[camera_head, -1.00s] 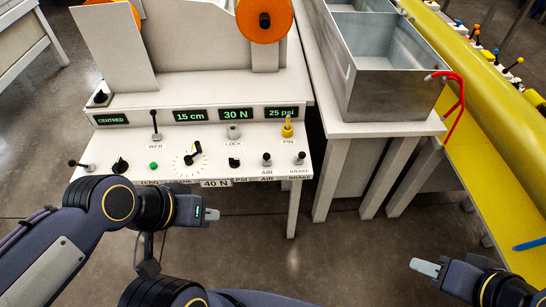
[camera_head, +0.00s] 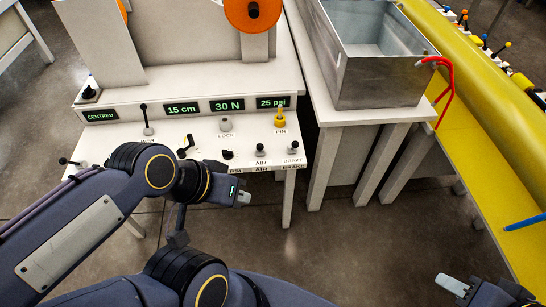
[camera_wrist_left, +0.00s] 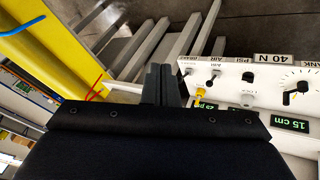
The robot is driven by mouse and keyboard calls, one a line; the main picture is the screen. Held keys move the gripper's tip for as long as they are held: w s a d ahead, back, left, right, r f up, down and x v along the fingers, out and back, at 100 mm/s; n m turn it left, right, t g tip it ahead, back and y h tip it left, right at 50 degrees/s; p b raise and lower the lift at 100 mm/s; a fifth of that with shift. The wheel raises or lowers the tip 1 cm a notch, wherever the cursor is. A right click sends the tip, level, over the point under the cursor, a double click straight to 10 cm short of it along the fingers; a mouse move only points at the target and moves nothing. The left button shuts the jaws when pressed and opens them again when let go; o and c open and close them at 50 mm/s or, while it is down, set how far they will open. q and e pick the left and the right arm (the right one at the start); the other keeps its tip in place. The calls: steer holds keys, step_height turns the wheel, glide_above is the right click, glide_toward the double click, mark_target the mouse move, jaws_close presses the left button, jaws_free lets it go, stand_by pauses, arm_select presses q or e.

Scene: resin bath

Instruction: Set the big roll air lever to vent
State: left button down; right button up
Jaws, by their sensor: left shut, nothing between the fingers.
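A lever with a dark knob (camera_head: 260,150) stands near the front right of the white control panel (camera_head: 205,133), above an AIR label; whether it is the big roll's cannot be told. It also shows in the left wrist view (camera_wrist_left: 213,77), and its setting is unclear. A similar lever by the BRAKE label (camera_head: 293,148) is to its right. My left gripper (camera_head: 244,198) is shut and empty, in front of and below the panel's front edge, apart from the levers. Its fingers show in the left wrist view (camera_wrist_left: 163,83). My right gripper (camera_head: 452,285) is at the lower right, away from the panel.
A yellow pin knob (camera_head: 280,119) and a tall black lever (camera_head: 147,122) stand on the panel. A metal bath (camera_head: 378,79) is on the bench to the right, with a red hose (camera_head: 449,88). A yellow machine (camera_head: 485,100) lies beyond. Floor before the panel is clear.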

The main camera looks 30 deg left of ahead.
arm_select(q)
steer(key=a+f+m+g+y+b, duration=0.25)
steer(key=f+m+b, duration=0.3)
steer(key=f, duration=0.35)
steer(key=a+f+m+g+y+b, duration=0.2)
steer(key=a+f+m+y+b, duration=0.2)
steer(key=f+b, duration=0.4)
steer(key=w+a+f+m+t+y+b, duration=0.1)
steer(key=w+a+f+m+y+b, duration=0.35)
steer(key=w+f+m, duration=0.25)
steer(key=w+d+f+m+t+y+b, duration=0.2)
steer(key=w+d+m+t+b, duration=0.5)
steer(key=w+m, duration=0.5)
steer(key=shift+d+f+t, duration=0.65)
steer(key=shift+d+t, duration=0.35)
steer(key=shift+t, duration=0.15)
